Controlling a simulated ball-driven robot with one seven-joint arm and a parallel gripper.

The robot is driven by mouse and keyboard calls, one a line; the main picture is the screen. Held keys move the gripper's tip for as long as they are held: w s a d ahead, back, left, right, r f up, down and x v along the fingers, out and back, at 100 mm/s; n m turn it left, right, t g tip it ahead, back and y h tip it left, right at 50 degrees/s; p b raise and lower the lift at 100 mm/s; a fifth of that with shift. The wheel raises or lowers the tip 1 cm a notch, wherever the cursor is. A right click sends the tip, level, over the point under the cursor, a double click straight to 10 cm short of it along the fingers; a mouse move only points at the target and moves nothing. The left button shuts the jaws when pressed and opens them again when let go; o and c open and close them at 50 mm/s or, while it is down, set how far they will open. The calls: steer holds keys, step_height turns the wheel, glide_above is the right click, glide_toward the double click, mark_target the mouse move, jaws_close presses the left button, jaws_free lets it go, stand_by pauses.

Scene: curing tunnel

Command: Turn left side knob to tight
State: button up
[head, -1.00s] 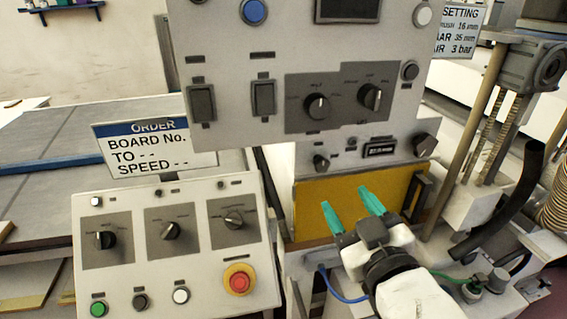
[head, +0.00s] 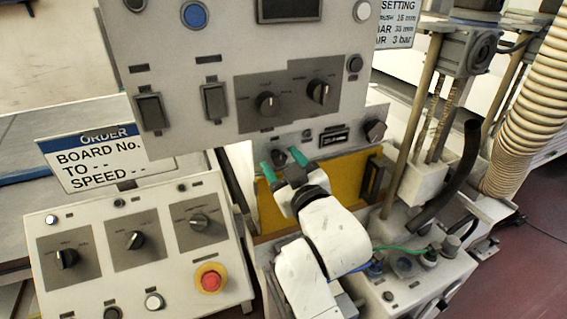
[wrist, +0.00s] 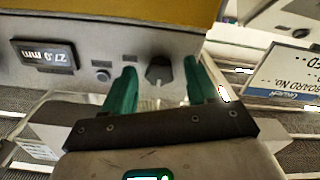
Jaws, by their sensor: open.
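The left side knob (head: 280,157) is a small dark knob on the narrow grey strip below the upper panel, left of a small display (head: 334,138). In the wrist view, which is upside down, this knob (wrist: 158,70) shows between my fingertips. My gripper (head: 283,164) is open, with one teal finger on each side of the knob. In the wrist view, my gripper (wrist: 160,75) shows a gap between each finger and the knob. I cannot read the knob's marks or tell its setting.
A larger dark knob (head: 375,130) sits at the strip's right end. A yellow panel (head: 338,185) lies below the strip. The upper panel (head: 200,60) overhangs. A lower left console (head: 135,240) carries several knobs and a red button (head: 210,280). A post (head: 412,120) stands right.

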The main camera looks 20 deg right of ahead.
steer(key=shift+c, duration=0.4)
steer(key=c, duration=1)
steer(key=shift+m, duration=0.4)
steer(key=m+b, duration=0.2)
steer(key=m, duration=0.2)
steer(key=shift+f, duration=0.1)
steer(key=m+b, duration=0.2)
steer(key=m, duration=0.2)
steer(key=m+b, duration=0.2)
steer(key=m, duration=0.3)
steer(key=shift+m, duration=0.4)
steer(key=shift+m+b, duration=0.8)
steer(key=shift+m, duration=0.8)
